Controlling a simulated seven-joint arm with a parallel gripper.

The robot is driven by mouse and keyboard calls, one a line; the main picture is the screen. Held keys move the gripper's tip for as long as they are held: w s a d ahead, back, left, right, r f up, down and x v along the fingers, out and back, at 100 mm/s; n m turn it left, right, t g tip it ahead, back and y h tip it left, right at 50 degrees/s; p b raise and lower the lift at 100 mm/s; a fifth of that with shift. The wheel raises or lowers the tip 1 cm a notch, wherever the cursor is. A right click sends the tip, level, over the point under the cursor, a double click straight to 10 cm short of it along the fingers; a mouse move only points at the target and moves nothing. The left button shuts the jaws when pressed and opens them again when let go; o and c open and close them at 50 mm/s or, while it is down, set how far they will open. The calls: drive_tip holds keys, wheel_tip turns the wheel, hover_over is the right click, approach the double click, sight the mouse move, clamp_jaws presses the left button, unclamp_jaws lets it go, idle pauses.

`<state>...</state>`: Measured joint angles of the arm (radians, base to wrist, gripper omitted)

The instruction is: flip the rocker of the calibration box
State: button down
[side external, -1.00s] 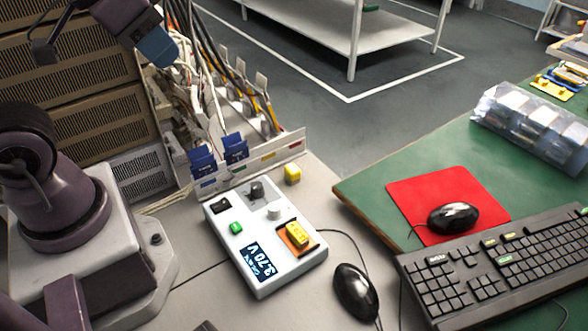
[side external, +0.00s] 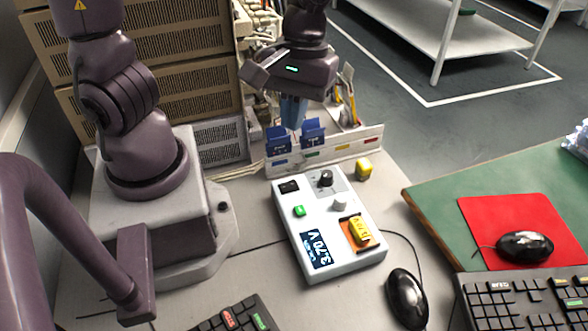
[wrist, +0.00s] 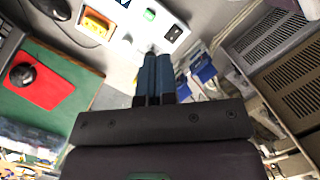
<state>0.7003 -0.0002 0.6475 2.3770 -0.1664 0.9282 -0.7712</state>
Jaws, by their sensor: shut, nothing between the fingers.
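The white calibration box (side external: 330,258) lies on the grey bench, its display reading 3.70 V. I cannot tell which side of the rocker is pressed. My gripper (side external: 292,124) has blue fingers, shut and empty, pointing down behind the box and above the blue clips.
Blue clips (side external: 313,132) stand behind.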

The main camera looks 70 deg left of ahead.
sight(290, 183)
drive_tip(key=w+a+f+n, duration=0.1)
drive_tip(key=n, duration=0.7)
drive_tip(key=w+a+f+n+y, duration=0.1)
drive_tip(key=n, duration=0.8)
drive_tip(key=w+a+n, duration=0.1)
drive_tip(key=a+n, duration=0.1)
drive_tip(key=n, duration=0.7)
drive_tip(key=shift+a+f+g, duration=0.1)
drive_tip(key=shift+f+g, duration=0.3)
drive_tip(key=x, duration=0.8)
drive_tip(key=w+x, duration=0.1)
drive_tip(key=x, duration=0.4)
drive_tip(key=shift+a+f, duration=0.1)
drive_tip(key=shift+a, duration=0.15)
drive_tip(key=shift+w+f, duration=0.15)
drive_tip(key=shift+f, duration=0.25)
